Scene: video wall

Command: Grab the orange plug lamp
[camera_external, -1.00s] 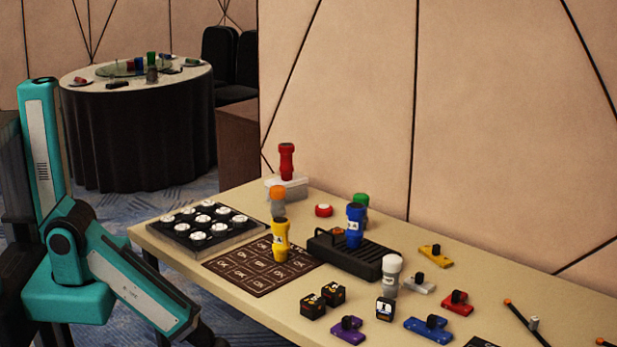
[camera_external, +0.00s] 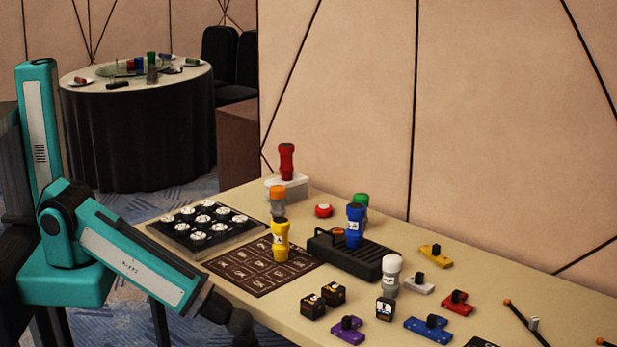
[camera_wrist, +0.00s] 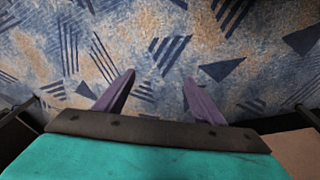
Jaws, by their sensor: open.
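The orange plug lamp (camera_external: 277,198) has an orange top and a greyish lower part. It stands upright on the table in the external view, right of the black tray of white discs and just behind the yellow lamp (camera_external: 281,238), which hides its foot. My gripper (camera_wrist: 158,88) is open and empty in the wrist view, its two purplish fingers well apart over patterned carpet. In the external view my forearm reaches down to the table's near left edge, well short of the lamp, and the fingers are out of sight. The lamp is not in the wrist view.
The disc tray (camera_external: 240,240) and a brown marked mat (camera_external: 232,268) lie by the yellow lamp. A black ribbed box (camera_external: 372,268) with a blue lamp (camera_external: 354,222) is to the right. A red lamp (camera_external: 287,160) stands on a white block behind. Several small blocks lie farther right.

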